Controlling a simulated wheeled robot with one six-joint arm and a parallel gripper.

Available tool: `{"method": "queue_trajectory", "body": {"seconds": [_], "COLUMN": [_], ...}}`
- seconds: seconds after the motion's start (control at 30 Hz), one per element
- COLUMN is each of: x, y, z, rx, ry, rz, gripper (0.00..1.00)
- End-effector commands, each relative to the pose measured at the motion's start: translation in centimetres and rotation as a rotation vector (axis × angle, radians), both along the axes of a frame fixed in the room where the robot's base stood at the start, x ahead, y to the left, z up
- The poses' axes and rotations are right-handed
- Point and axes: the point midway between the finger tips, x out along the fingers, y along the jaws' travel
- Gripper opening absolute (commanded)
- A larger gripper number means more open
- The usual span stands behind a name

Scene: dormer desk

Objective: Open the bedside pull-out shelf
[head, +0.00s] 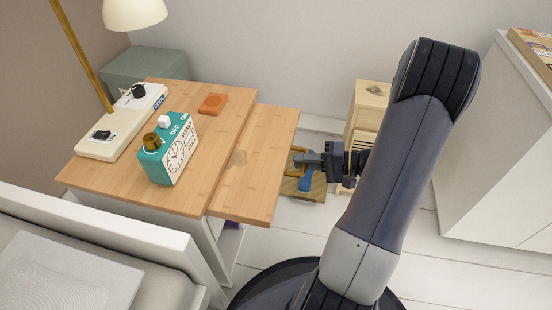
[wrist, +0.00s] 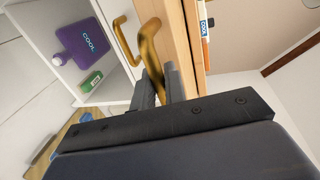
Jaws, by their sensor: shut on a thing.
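The bedside pull-out shelf (head: 262,165) is a light wood board that sticks out to the right of the nightstand top (head: 120,175), slightly lower than it. In the wrist view its wooden edge (wrist: 188,40) runs up the picture with a curved brass handle (wrist: 150,45) on it. My gripper (wrist: 160,85) is shut on this brass handle. In the head view my gripper (head: 308,161) is just right of the shelf's outer edge. The exact finger contact is partly hidden by my gripper's body.
A teal clock (head: 172,150), cream switch box (head: 122,122) and orange block (head: 212,103) stand on the nightstand. A second brass handle (wrist: 122,38) and a purple item (wrist: 82,45) show below the shelf. A bed (head: 100,240) is front left; a wooden cabinet (head: 370,97) stands behind.

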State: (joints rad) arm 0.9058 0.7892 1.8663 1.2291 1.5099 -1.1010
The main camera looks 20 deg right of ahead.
Motion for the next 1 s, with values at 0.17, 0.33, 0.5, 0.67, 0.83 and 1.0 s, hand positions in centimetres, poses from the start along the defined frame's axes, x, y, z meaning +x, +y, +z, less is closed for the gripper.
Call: {"method": "queue_trajectory", "body": {"seconds": [0.17,0.33,0.5,0.67,0.83,1.0], "x": [-2.5,-3.9,-4.5,-4.6,-4.6,-4.5], "y": [-3.4,-5.2,-6.0,-6.1,-6.1,-6.1], "z": [-0.1,-0.1,-0.1,-0.1,-0.1,-0.1], "rx": [-0.001,0.0,0.001,0.0,0.0,0.001], "ry": [0.002,0.003,0.004,0.004,0.004,0.003], "rz": [-0.003,0.001,0.003,0.004,0.004,0.003], "gripper": [0.0,0.0,0.0,0.0,0.0,0.17]}}
